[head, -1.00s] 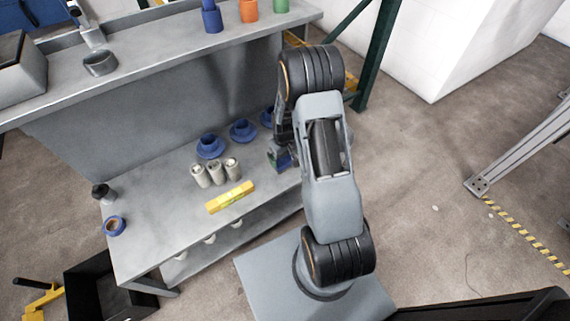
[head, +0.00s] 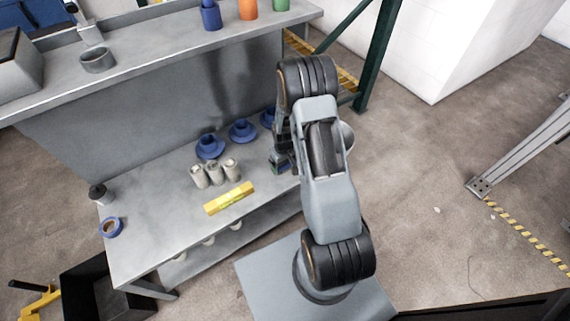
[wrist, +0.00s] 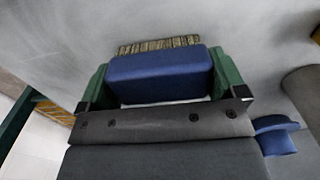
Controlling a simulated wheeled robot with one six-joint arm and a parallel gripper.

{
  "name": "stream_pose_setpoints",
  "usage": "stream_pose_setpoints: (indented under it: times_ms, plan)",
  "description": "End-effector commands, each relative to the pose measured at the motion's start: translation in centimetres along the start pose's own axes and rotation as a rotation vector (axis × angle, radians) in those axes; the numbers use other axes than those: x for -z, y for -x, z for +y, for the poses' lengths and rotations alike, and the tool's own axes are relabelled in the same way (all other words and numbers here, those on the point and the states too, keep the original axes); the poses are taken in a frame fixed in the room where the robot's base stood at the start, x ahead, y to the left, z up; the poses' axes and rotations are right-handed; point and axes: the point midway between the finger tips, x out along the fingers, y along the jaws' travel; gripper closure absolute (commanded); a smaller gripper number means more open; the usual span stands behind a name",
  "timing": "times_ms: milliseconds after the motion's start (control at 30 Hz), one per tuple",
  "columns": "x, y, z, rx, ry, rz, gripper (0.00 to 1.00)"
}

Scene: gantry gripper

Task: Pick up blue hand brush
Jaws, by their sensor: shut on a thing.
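The blue hand brush (wrist: 160,76) shows in the wrist view as a blue block with a strip of tan bristles along its far side. My gripper (wrist: 162,84) has a green finger on each side of the brush and is shut on it. The grey bench top lies behind the brush; I cannot tell if the brush touches it. In the head view my gripper (head: 282,163) is low over the right end of the bench, partly behind my arm, and the brush is mostly hidden there.
On the grey bench (head: 150,215) stand blue cups on saucers (head: 210,146), several pale cylinders (head: 215,172), a yellow level (head: 230,198), a blue tape roll (head: 112,227) and a dark jar (head: 98,193). A raised shelf (head: 160,50) runs behind.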

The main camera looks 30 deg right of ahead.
Motion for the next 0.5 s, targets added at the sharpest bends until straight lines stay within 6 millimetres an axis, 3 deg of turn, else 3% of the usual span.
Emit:
stream_pose_setpoints:
  times_ms: [267, 500]
  plan:
    - [0.0, 0.3, 0.0, 0.000, 0.000, 0.001, 0.35]
    - [0.1, 3.1, 0.0, -0.001, 0.000, 0.003, 0.35]
